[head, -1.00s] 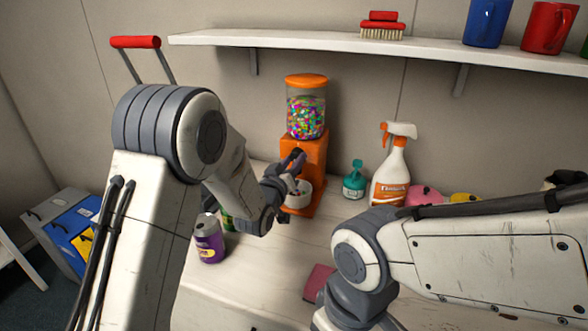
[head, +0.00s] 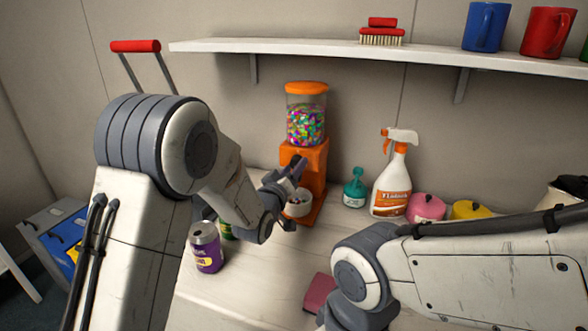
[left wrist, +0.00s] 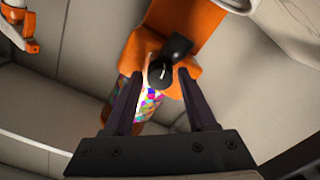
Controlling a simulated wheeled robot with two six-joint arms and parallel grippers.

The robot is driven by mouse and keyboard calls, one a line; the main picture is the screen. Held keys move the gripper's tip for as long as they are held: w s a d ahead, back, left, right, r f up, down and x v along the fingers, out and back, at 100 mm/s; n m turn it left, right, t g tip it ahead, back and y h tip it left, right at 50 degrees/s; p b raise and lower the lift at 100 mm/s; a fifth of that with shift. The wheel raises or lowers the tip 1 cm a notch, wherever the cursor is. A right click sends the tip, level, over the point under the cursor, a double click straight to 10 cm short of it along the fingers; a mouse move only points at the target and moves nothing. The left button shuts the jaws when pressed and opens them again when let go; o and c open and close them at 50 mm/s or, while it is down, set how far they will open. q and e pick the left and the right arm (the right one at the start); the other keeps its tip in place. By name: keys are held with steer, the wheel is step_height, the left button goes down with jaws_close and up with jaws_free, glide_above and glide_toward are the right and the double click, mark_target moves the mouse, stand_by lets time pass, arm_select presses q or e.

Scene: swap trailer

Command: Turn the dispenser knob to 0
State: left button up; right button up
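The orange dispenser (head: 318,160), with a clear globe of coloured candy, stands on the counter against the wall. Its black round knob (left wrist: 160,74) with a white pointer line shows in the left wrist view, where the dispenser appears upside down. No number marks can be read. A black spout (left wrist: 178,47) is beside the knob. My left gripper (head: 298,170) is in front of the dispenser and largely hides the knob in the head view. In the left wrist view its two fingers (left wrist: 161,76) are apart, one on each side of the knob, without clear contact. My right gripper is out of view.
A white bowl (head: 299,204) sits under the dispenser. A purple can (head: 206,248) and a green can (head: 226,230) stand left. A teal bottle (head: 355,190), a spray bottle (head: 392,180), and pink (head: 426,207) and yellow (head: 468,210) containers stand right. A shelf (head: 350,46) hangs above.

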arm_select(q)
steer(key=shift+o, duration=0.3)
steer(key=b+v, duration=0.2)
steer(key=v, duration=0.8)
steer(key=shift+s, duration=0.25)
